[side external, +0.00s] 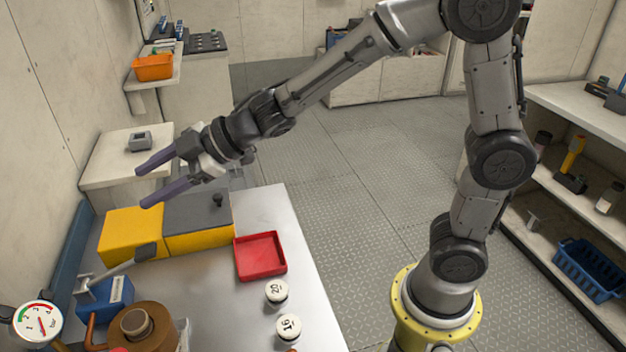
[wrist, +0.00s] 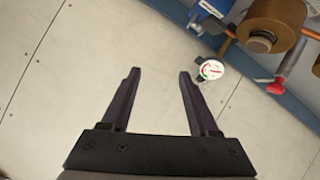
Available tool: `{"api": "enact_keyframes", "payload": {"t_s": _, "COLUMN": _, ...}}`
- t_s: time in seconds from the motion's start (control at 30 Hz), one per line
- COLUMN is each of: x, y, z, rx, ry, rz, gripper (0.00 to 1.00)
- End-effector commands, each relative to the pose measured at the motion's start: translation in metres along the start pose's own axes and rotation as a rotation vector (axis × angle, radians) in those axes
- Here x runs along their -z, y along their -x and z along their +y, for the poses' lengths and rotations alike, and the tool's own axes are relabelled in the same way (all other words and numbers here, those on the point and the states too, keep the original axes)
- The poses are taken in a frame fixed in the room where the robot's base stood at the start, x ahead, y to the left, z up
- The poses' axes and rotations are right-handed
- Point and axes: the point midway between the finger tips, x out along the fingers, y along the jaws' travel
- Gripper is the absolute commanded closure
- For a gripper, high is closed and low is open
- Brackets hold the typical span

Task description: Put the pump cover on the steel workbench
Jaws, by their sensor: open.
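The steel workbench (side external: 262,210) has a bare metal top and runs along the left wall in the side external view. A small grey block-like part (side external: 140,141) sits on a white ledge behind the bench; it may be the pump cover, but I cannot tell for certain. My gripper (side external: 142,187) is open and empty, with its purple-grey fingers pointing left above the far end of the bench, in front of the ledge and apart from the grey part. In the wrist view my gripper (wrist: 159,74) shows nothing between its fingers, only pale wall beyond.
On the bench are a yellow box (side external: 130,228) with a grey top beside it, a red tray (side external: 260,258), two white round weights (side external: 277,291), a blue vise (side external: 105,296) and a brown pump-like body. A pressure gauge (side external: 38,321) stands at the left. An orange bin (side external: 153,67) sits on a shelf.

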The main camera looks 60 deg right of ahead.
Motion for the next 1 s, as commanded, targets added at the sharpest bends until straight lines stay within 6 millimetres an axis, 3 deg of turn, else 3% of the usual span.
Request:
{"api": "enact_keyframes", "payload": {"t_s": 0.03, "x": -0.008, "y": 0.031, "z": 0.025, "rx": -0.118, "ry": -0.052, "rz": -0.064, "gripper": 0.39}}
{"api": "enact_keyframes", "payload": {"t_s": 0.1, "x": -0.027, "y": 0.073, "z": 0.048, "rx": -0.250, "ry": -0.143, "rz": -0.168, "gripper": 0.39}}
{"api": "enact_keyframes", "payload": {"t_s": 0.2, "x": -0.059, "y": 0.136, "z": 0.056, "rx": -0.387, "ry": -0.298, "rz": -0.316, "gripper": 0.39}}
{"api": "enact_keyframes", "payload": {"t_s": 0.27, "x": -0.079, "y": 0.173, "z": 0.048, "rx": -0.438, "ry": -0.404, "rz": -0.401, "gripper": 0.39}}
{"api": "enact_keyframes", "payload": {"t_s": 0.3, "x": -0.092, "y": 0.195, "z": 0.036, "rx": -0.456, "ry": -0.476, "rz": -0.454, "gripper": 0.39}}
{"api": "enact_keyframes", "payload": {"t_s": 0.43, "x": -0.122, "y": 0.252, "z": -0.017, "rx": -0.448, "ry": -0.699, "rz": -0.592, "gripper": 0.39}}
{"api": "enact_keyframes", "payload": {"t_s": 0.6, "x": -0.136, "y": 0.287, "z": -0.083, "rx": -0.355, "ry": -0.886, "rz": -0.683, "gripper": 0.39}}
{"api": "enact_keyframes", "payload": {"t_s": 0.7, "x": -0.136, "y": 0.294, "z": -0.104, "rx": -0.316, "ry": -0.937, "rz": -0.703, "gripper": 0.39}}
{"api": "enact_keyframes", "payload": {"t_s": 1.0, "x": -0.137, "y": 0.296, "z": -0.111, "rx": -0.298, "ry": -0.954, "rz": -0.712, "gripper": 0.39}}
